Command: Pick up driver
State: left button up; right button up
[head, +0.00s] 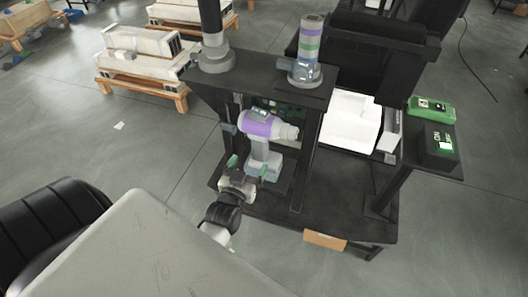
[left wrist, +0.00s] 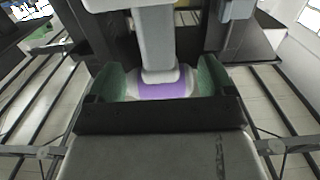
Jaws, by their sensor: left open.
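The driver (head: 258,124) is purple and light grey, standing upright on its grey base in the black workstation, its nose to the right in the head view. My left gripper (head: 241,167) has green fingertips and is at the driver's lower left, near its handle. In the left wrist view the driver (left wrist: 157,42) shows as a grey shaft ending in a purple part. The open fingers of my left gripper (left wrist: 160,82) lie on either side of that purple part. Whether they touch it cannot be told. My right gripper is not in view.
The driver is within a black frame (head: 215,88) with an upper shelf. A striped cylinder (head: 310,45) stands on that shelf. A white box (head: 350,120) is to the right, with a green device (head: 431,106) beyond.

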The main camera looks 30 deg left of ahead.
aim_at(258, 152)
pick_arm(q)
jog(key=x, duration=0.3)
jog(key=shift+w+a+f, duration=0.15)
jog(key=shift+w+a, duration=0.1)
jog(key=shift+a, duration=0.05)
jog(key=w, duration=0.4)
jog(key=shift+w+f, duration=0.1)
jog(key=shift+f, duration=0.05)
jog(key=shift+w+a, duration=0.2)
jog(key=shift+w, duration=0.3)
jog(key=c, duration=1.4)
jog(key=shift+o, duration=0.2)
